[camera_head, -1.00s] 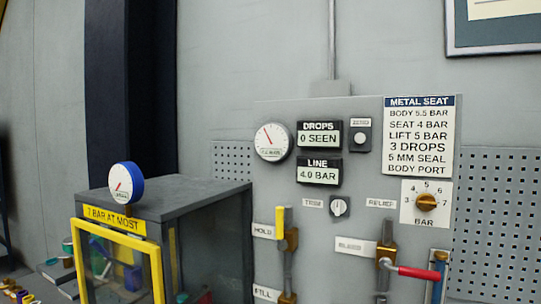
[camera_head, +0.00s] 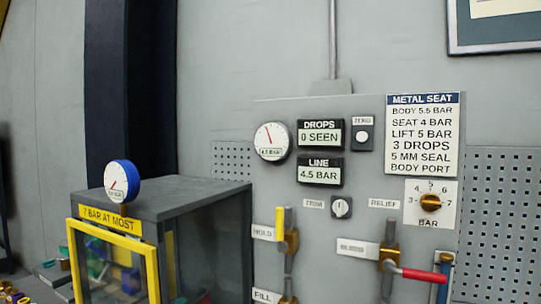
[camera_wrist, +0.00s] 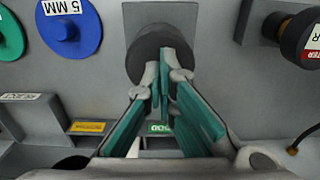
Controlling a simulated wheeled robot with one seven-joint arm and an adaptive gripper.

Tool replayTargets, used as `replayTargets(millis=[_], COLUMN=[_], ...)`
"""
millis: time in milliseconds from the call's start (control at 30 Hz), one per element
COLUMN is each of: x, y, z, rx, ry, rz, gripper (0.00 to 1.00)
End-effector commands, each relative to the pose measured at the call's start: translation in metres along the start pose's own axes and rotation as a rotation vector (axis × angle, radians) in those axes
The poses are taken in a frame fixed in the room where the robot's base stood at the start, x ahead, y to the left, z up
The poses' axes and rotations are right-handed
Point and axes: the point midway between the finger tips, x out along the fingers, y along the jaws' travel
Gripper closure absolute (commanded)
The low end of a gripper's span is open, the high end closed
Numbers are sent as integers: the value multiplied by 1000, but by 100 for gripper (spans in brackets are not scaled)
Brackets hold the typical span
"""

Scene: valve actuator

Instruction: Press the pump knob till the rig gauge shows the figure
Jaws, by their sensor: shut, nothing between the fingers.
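My gripper (camera_wrist: 164,75) is shut and empty in the wrist view, its teal-padded fingers together. The fingertips are over the front of a dark round knob (camera_wrist: 146,45), which appears to be the pump knob. I cannot tell from this angle how firmly they touch. A green label (camera_wrist: 160,128) is partly hidden below the fingers. In the head view, a white dial gauge (camera_head: 272,141) is on the grey panel, its needle pointing up and slightly left. The LINE display (camera_head: 319,172) below it reads 4.5 BAR. The DROPS display (camera_head: 319,134) reads 0 SEEN.
A sign (camera_head: 422,135) lists METAL SEAT, body 5.5 bar, seat 4 bar. A relief dial (camera_head: 430,203), a red-handled lever (camera_head: 418,274) and a yellow-handled valve (camera_head: 281,220) are on the panel. A yellow-framed box (camera_head: 185,205) carries a blue gauge (camera_head: 121,181). Blue disc (camera_wrist: 70,25) is left.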

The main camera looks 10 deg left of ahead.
Motion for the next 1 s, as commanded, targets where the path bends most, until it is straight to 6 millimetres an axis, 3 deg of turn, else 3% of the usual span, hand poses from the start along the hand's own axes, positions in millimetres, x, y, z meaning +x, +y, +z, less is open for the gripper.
replayTargets(millis=[1000], x=[29], y=[0], z=[0], rx=[1], ry=[-3], rz=[0], gripper=[100])
